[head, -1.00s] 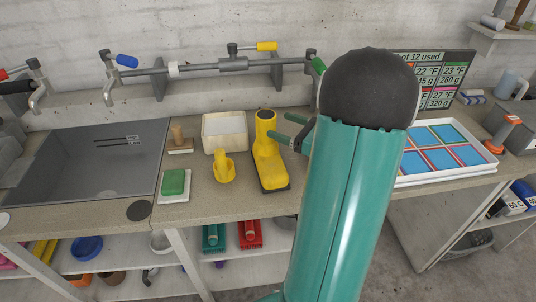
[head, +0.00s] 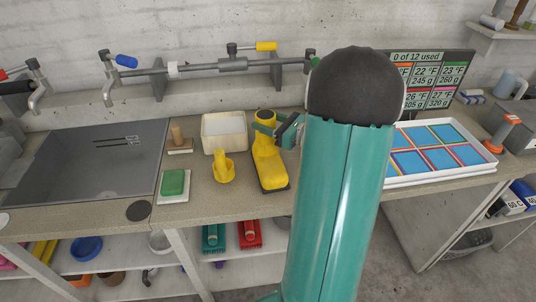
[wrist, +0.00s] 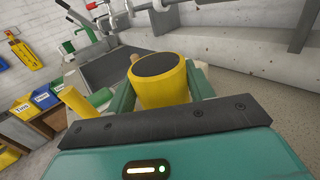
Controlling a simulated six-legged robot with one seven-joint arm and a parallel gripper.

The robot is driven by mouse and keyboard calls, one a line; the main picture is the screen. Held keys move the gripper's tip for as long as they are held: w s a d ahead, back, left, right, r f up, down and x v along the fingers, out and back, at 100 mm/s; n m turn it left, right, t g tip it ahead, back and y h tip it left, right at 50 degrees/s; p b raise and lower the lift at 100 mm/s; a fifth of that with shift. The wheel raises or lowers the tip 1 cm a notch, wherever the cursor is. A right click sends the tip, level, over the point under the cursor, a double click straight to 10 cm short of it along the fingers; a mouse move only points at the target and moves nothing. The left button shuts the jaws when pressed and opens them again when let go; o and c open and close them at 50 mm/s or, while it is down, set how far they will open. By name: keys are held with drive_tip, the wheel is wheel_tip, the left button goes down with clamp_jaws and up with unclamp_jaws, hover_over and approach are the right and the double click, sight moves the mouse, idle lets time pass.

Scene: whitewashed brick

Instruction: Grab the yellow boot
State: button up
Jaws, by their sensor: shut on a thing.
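The yellow boot (head: 268,163) stands upright on the counter in the head view, its dark sole toward the front edge. My gripper (head: 264,128) is at the upper shaft of the boot, with its fingers on either side, shut on it. In the wrist view the boot's shaft with its dark top (wrist: 160,75) sits between my two green fingers. My own arm hides the counter just right of the boot.
A yellow scoop-like item (head: 223,168) stands close left of the boot, with a white box (head: 211,143) behind it. A green sponge (head: 173,182) lies farther left, by a grey sink (head: 85,165). A blue-panelled tray (head: 459,172) lies at right.

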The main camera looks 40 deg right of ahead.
drive_tip(key=shift+c, duration=1)
drive_tip(key=shift+r, duration=0.1)
